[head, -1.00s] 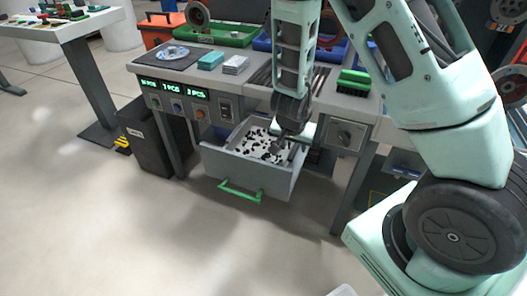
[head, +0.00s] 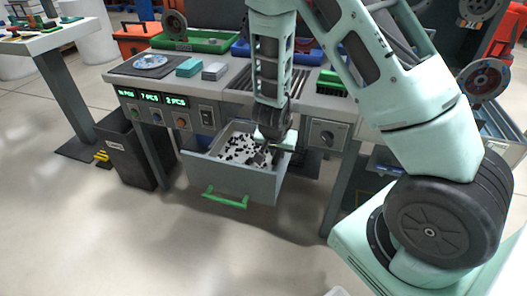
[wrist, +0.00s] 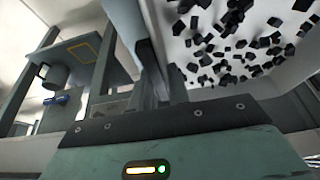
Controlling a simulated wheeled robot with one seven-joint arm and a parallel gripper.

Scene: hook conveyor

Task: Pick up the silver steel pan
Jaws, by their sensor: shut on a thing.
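A grey box-like tray (head: 262,187) with a green front handle (head: 226,198) stands out from under the workbench like a drawer. Its pale floor holds many small black pieces. No separate silver pan can be made out with certainty. My gripper (head: 268,150) points down at the tray's right side, over the wall. In the wrist view, the gripper body fills the bottom and the jaws (wrist: 165,98) are at the tray wall, with the black pieces (wrist: 235,40) to the right. The jaws are shut at that wall; the exact contact is hidden.
The workbench (head: 222,86) carries a disc on a dark mat (head: 150,65), small boxes (head: 190,67), a green bin (head: 200,42) and lit counters (head: 150,97). A dark waste bin (head: 145,150) stands left of the tray. The floor in front is clear.

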